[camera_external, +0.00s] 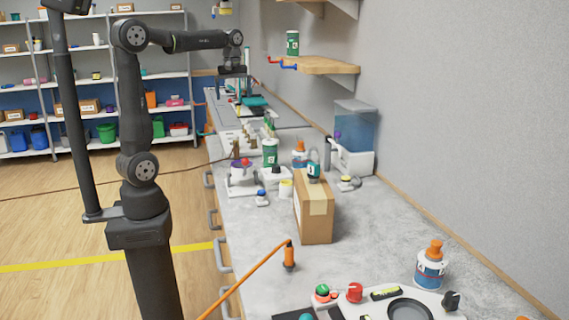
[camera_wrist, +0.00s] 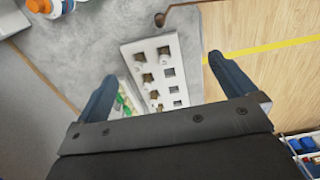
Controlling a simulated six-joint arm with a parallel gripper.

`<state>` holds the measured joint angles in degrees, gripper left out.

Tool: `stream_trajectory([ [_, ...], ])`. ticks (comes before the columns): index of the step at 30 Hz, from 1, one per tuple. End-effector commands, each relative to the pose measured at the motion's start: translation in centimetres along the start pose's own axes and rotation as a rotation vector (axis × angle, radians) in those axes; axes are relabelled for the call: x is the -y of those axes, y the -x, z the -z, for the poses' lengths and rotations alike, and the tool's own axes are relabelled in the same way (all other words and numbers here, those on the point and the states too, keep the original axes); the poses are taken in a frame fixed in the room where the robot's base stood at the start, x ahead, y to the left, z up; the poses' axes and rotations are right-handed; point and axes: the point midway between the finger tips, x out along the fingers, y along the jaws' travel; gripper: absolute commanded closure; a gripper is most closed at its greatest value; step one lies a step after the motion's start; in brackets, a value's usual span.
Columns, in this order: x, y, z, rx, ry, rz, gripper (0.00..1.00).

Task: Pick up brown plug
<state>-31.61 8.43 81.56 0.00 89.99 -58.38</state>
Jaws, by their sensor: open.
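The brown plug (camera_wrist: 160,19) appears as a small brown piece near the counter edge at the top of the wrist view, beyond the far end of a white socket strip (camera_wrist: 140,49). In the external view a small brown upright piece (camera_external: 235,148), probably the same plug, stands at the counter's left edge. My gripper (camera_wrist: 162,68) is open, with its two dark fingers spread wide and nothing between them but the view of the strip below. In the external view my gripper (camera_external: 238,97) points down above the far part of the counter, apart from the plug.
A green-labelled bottle (camera_external: 270,153), a cardboard box (camera_external: 315,215) and a water tank (camera_external: 355,125) stand along the counter. An orange-and-white bottle (camera_wrist: 62,6) shows at the wrist view's upper left. A wooden shelf (camera_external: 318,65) juts from the wall. Wooden floor lies left of the counter.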

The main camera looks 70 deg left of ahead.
Motion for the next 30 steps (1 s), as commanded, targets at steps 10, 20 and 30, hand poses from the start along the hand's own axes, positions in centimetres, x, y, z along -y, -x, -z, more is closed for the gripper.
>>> stream_trajectory([
  [10, 0.0, 0.0, 0.0, 0.0, 0.0, 0.0, 0.43],
  [20, 0.0, -0.1, 0.0, 0.0, -0.005, 0.0, 0.54],
  [30, 0.3, -5.2, 0.2, 0.003, -0.41, 0.004, 0.54],
])
